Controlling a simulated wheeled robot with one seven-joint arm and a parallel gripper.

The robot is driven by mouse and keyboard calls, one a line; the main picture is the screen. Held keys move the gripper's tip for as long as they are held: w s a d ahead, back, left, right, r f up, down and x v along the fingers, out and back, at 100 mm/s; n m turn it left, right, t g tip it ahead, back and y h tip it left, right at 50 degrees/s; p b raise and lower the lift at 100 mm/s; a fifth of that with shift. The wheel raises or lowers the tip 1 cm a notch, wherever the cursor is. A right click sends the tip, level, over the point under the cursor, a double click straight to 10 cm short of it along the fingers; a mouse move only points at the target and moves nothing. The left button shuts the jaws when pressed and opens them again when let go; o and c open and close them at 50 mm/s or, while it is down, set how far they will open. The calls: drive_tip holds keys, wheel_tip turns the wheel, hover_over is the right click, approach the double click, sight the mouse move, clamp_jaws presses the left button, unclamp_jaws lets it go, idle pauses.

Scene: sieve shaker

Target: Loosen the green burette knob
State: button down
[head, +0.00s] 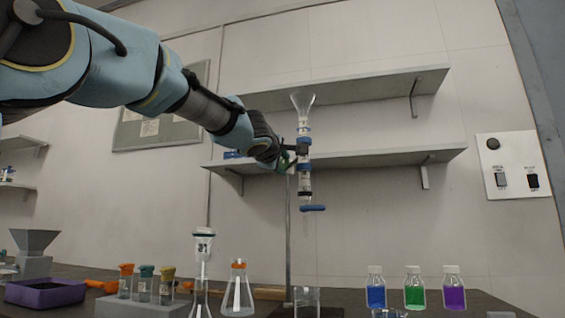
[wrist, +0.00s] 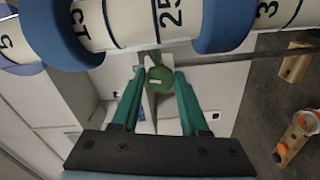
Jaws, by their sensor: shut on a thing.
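The burette (head: 304,181) stands upright in the head view, with a clear funnel (head: 302,103) on top, blue rings around it and a blue tap handle (head: 312,208) near its bottom. In the wrist view its white, numbered tube (wrist: 125,22) crosses the top of the picture. The green knob (wrist: 160,78) sits just below the tube there, between the tips of my gripper (wrist: 153,76). My gripper's green fingers are shut on the knob. In the head view my gripper (head: 288,157) reaches the burette from the left, and the knob cannot be made out clearly.
A thin stand rod (head: 289,230) rises behind the burette. A beaker (head: 306,300) stands below it, with flasks (head: 238,290) to the left and blue, green and purple bottles (head: 414,289) to the right. Two wall shelves (head: 390,88) (head: 400,158) are behind.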

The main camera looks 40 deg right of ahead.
drive_tip(key=shift+n, duration=1.2)
drive_tip(key=shift+c, duration=2.2)
unclamp_jaws()
drive_tip(key=shift+a, duration=0.1)
drive_tip(key=v, duration=1)
drive_tip(key=shift+s+a, duration=0.15)
drive_tip(key=shift+a, duration=0.1)
drive_tip(key=shift+f, duration=0.1)
